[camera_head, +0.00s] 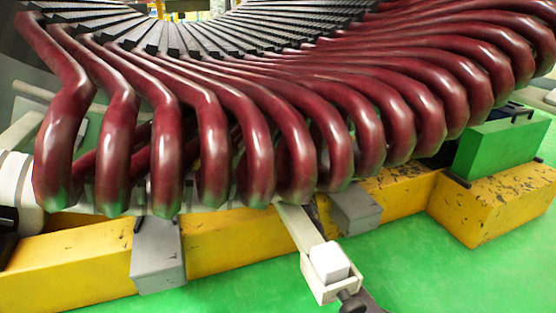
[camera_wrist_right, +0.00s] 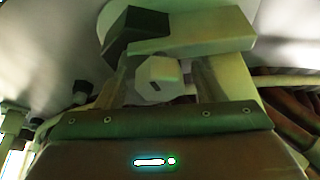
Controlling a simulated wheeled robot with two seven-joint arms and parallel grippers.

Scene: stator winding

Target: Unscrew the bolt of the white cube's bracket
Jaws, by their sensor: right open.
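A white cube (camera_head: 329,260) sits in a pale bracket (camera_head: 318,290) at the end of a beam below the red coils in the head view. A dark knob-like piece (camera_head: 352,300), seemingly the bolt, is at the bracket's lower right, partly cut off by the picture's bottom edge. In the right wrist view my right gripper (camera_wrist_right: 163,88) is open. A pale hexagonal piece (camera_wrist_right: 154,72) shows between its fingers; whether they touch it I cannot tell. My left gripper is not in view.
Thick dark red coils (camera_head: 210,130) fill the upper head view, close above the bracket. A yellow beam (camera_head: 70,268) with grey blocks (camera_head: 157,260) runs beneath them. A green block (camera_head: 500,146) stands at the right. Green floor (camera_head: 450,275) is open at the lower right.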

